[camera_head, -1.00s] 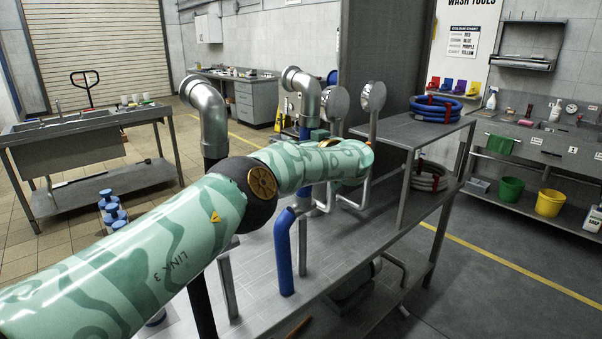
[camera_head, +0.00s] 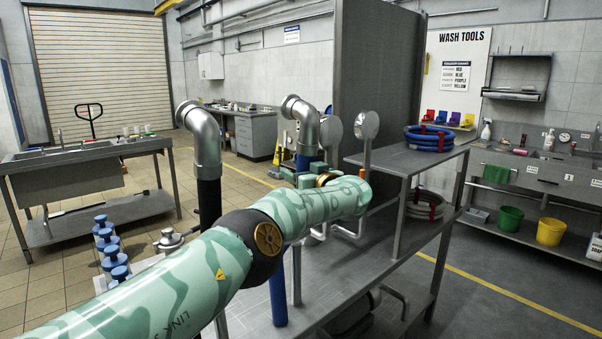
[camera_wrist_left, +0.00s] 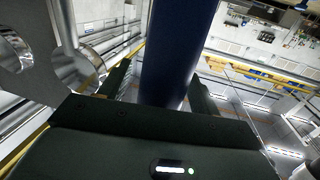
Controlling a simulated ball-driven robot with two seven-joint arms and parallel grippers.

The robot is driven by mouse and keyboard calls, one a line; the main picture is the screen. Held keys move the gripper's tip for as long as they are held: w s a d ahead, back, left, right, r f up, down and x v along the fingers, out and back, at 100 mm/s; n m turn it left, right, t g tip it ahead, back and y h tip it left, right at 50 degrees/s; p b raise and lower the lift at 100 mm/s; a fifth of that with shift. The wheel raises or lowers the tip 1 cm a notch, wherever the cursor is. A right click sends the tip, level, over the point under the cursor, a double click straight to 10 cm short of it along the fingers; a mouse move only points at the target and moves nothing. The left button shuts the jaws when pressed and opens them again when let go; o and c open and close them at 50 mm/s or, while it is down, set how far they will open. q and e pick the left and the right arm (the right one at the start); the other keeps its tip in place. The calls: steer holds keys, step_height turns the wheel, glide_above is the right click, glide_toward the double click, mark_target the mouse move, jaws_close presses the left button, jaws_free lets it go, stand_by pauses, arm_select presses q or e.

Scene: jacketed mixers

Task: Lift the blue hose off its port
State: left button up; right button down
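The blue hose (camera_head: 305,156) hangs upright below a shiny metal elbow (camera_head: 301,112), beyond my left arm. In the left wrist view, the blue hose (camera_wrist_left: 178,50) passes between the two dark fingers of my left gripper (camera_wrist_left: 160,78). A gap shows between the left finger and the hose, so the fingers look open around it. In the head view, my left gripper (camera_head: 304,174) is at the hose, its fingertips mostly hidden. My right gripper is in neither view.
A second metal elbow (camera_head: 199,130) with a black hose (camera_head: 209,198) stands to the left. A shelf (camera_head: 415,158) bears coiled blue hose (camera_head: 430,138).

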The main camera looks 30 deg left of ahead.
arm_select(q)
steer(key=shift+r, duration=0.15)
steer(key=p+v, duration=0.7)
steer(key=v, duration=0.9)
steer(key=shift+d, duration=0.15)
